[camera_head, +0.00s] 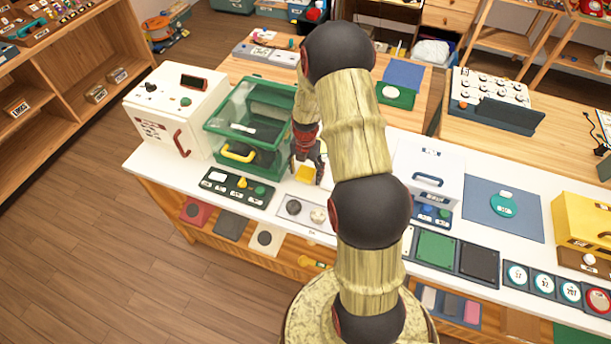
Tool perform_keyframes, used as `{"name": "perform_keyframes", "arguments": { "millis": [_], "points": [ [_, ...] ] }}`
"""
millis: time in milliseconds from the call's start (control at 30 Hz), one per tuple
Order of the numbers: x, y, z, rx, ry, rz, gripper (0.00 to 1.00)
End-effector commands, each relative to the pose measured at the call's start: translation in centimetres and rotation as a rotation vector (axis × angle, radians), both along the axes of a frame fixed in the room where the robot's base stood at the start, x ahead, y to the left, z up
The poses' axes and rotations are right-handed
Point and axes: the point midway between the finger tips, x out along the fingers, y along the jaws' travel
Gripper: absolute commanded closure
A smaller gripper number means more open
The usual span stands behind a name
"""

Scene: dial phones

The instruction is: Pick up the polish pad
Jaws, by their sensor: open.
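My gripper (306,171) points down over the white counter, beside the green clear-walled bin. Its fingers are spread. A small yellow block-like piece (305,174) shows between and below the fingertips; it may be the polish pad, but I cannot read a label. I cannot tell whether the fingers touch it. In front of it, a pale tray (306,228) holds a dark round piece (293,207) and a cream round piece (318,215).
The green bin (221,133) stands close left of my gripper, with a white box (135,106) further left. A dark panel with coloured knobs (237,188) lies at the front left. My arm hides part of the counter; a white case (428,165) stands right of it.

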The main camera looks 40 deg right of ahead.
Motion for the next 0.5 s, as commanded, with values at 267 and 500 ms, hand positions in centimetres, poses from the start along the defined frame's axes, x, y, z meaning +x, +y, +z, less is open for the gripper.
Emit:
{"name": "perform_keyframes", "arguments": {
  "millis": [267,500],
  "points": [
    [0.05,-0.02,0.11,0.000,-0.001,0.000,0.38],
    [0.04,-0.02,0.12,0.000,-0.001,0.000,0.52]
  ]
}}
